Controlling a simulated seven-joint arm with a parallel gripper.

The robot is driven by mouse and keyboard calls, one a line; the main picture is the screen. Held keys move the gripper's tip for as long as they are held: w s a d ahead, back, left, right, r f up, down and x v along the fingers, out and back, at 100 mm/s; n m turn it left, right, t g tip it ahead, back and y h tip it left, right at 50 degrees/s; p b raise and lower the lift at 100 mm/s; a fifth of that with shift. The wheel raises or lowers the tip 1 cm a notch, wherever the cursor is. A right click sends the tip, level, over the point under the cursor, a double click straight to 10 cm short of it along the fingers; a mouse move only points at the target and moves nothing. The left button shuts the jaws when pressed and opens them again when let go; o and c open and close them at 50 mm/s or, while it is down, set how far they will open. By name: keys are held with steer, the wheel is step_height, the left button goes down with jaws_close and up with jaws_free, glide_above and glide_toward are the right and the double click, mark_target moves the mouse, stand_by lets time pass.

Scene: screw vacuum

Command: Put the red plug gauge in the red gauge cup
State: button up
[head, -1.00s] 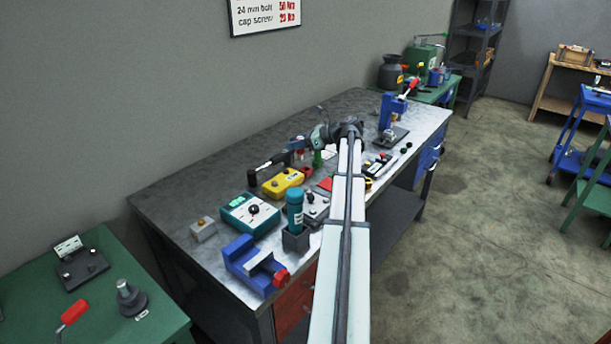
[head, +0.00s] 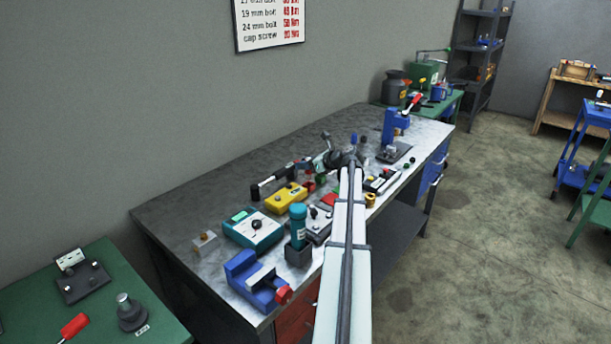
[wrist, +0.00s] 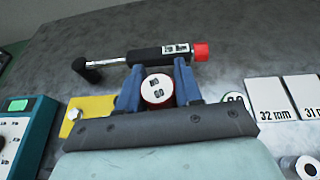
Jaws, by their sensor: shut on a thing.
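My gripper (wrist: 157,88) has its two blue fingers shut on a round red piece with a white, marked top face, which looks like the red plug gauge (wrist: 157,90). Its lower part is hidden by the fingers and the gripper body. In the head view my gripper (head: 322,162) is over the far middle of the grey bench, and the held piece is too small to make out clearly there. A small red item (head: 310,187) shows below the gripper, but I cannot tell whether it is the red gauge cup. I cannot pick out the cup in the wrist view.
A torque wrench with a red end (wrist: 165,53) lies just beyond the fingers. Size cards (wrist: 271,98) lie to the right. A yellow box (head: 284,198), a teal meter (head: 252,230) and a blue vise (head: 255,280) stand nearer. The bench's back strip is bare.

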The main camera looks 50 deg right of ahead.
mark_target(306, 173)
steer(key=shift+f, duration=2.15)
steer(key=shift+f, duration=0.1)
steer(key=o, duration=1.1)
steer(key=shift+s+r, duration=0.15)
steer(key=shift+r, duration=0.05)
steer(key=v, duration=1.1)
steer(key=shift+s, duration=0.35)
steer(key=shift+w+r, duration=0.1)
steer(key=shift+w, duration=0.05)
